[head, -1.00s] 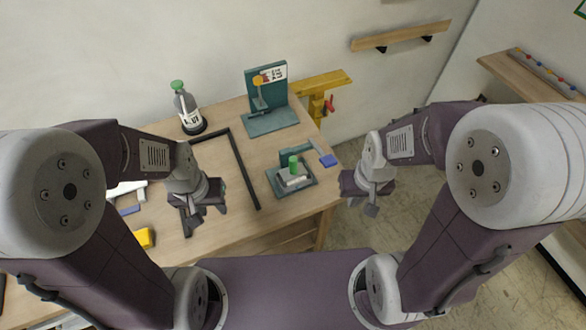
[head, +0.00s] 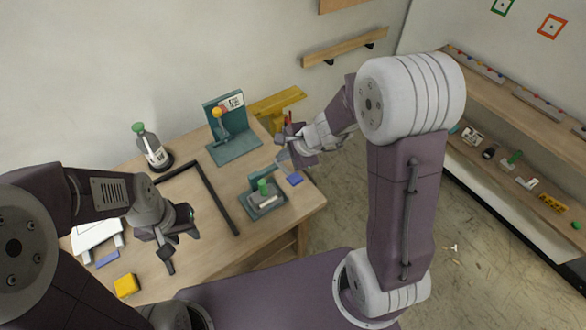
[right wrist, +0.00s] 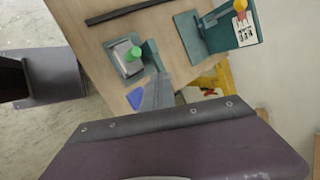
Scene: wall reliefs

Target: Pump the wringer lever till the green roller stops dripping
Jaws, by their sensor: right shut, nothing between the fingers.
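The wringer is a small teal tray unit (head: 272,208) on the table, with a grey block and a short green roller (head: 263,187) on it. In the right wrist view the green roller (right wrist: 135,53) shows at top centre. Drips are too small to tell. A teal bar with a flat grey end, seemingly the wringer lever (head: 282,162), reaches from the tray's far side. My right gripper (head: 290,149) is shut and empty, close to the grey end; I cannot tell whether they touch. My left gripper (head: 176,247) is open and empty over the table's left part.
A teal stand (head: 235,150) with a yellow-knobbed arm is behind the tray. A blue block (head: 295,180) lies beside it. A dark frame (head: 217,199), a bottle (head: 152,150) and a yellow block (head: 126,286) are further left. A shelf (head: 520,150) stands at right.

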